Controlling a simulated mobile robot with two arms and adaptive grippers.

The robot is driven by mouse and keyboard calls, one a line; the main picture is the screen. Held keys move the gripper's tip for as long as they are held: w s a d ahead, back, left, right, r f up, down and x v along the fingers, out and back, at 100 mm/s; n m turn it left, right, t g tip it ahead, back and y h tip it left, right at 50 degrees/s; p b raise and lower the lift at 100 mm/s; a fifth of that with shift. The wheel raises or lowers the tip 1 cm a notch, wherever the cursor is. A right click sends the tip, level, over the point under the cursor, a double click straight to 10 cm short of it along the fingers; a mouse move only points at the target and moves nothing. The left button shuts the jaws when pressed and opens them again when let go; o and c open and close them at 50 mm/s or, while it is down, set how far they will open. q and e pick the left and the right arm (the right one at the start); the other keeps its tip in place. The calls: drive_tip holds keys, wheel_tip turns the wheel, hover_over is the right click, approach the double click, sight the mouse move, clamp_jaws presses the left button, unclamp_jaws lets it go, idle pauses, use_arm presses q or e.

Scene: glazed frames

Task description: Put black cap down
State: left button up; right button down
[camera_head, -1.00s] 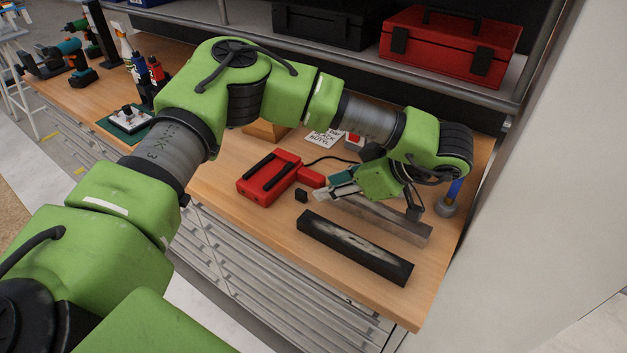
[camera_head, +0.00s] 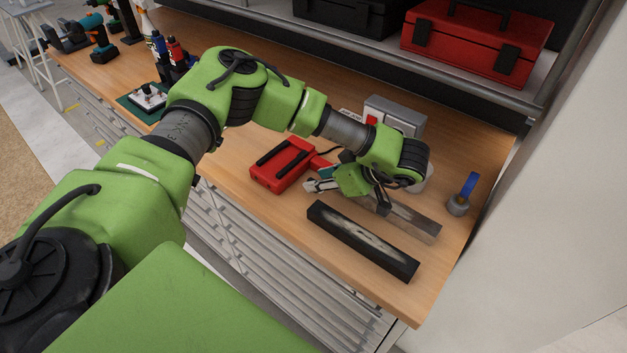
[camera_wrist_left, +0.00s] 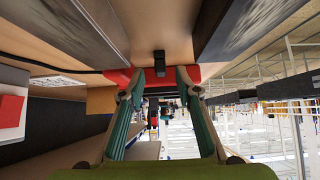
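The black cap (camera_wrist_left: 158,63) shows in the left wrist view as a small dark block on the wooden tabletop, which appears at the top of that picture. My left gripper (camera_wrist_left: 160,79) has its two fingers apart, with a clear gap on both sides of the cap; nothing is clamped. Whether the cap lies between the fingertips or just beyond them, I cannot tell. In the head view my left gripper (camera_head: 312,186) is low over the bench, and the cap cannot be made out beside its fingertips. My right gripper is not in view.
A red case with black bars (camera_head: 281,166) lies left of the gripper. A dark bar (camera_head: 360,240) and a grey metal bar (camera_head: 412,222) lie to the right. A blue-handled tool (camera_head: 464,193) and a grey box with a red button (camera_head: 393,117) stand farther off. The front edge is near.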

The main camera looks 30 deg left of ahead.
use_arm(q)
drive_tip(key=shift+x, duration=1.6)
clamp_jaws()
drive_tip(key=shift+r, duration=0.15)
